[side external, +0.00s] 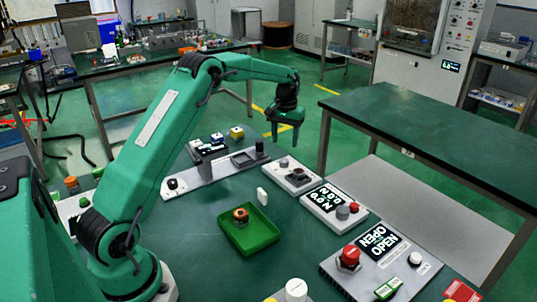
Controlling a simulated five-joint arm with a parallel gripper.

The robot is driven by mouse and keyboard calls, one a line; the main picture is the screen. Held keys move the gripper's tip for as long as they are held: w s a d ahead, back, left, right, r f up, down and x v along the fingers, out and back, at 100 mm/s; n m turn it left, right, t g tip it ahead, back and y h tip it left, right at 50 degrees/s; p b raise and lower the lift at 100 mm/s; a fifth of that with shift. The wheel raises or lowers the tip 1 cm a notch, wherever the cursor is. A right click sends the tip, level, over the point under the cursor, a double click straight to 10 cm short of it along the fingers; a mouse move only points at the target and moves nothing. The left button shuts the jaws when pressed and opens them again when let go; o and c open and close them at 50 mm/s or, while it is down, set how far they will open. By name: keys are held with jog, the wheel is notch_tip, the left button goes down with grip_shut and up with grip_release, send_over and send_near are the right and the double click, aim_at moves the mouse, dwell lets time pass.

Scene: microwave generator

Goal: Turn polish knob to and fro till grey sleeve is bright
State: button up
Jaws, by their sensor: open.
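My gripper (286,136) is open and empty, pointing down above the far part of the green bench. Below it stands a grey box (292,176) with a small grey upright post (284,163) and a dark round part (299,175) on its top. My gripper is apart from the box. Neither the polish knob nor the grey sleeve can be told for certain at this size; the post and round part are candidates. A long grey fixture (215,176) left of the box carries a black knob (172,183) at its near end and a dark cylinder (260,147).
A green tray (270,241) holds a copper-coloured ring (240,216). A white piece (263,196) stands beside it. Display boxes stand right, one with a grey knob (342,212), one reading OPEN (378,243) with a red button (349,256). Bare bench lies left of the tray.

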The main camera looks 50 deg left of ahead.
aim_at(284, 160)
jog(key=n, duration=0.9)
jog(key=shift+f, duration=0.1)
dwell(0.3)
jog(key=shift+f, duration=3.85)
jog(key=c, duration=1)
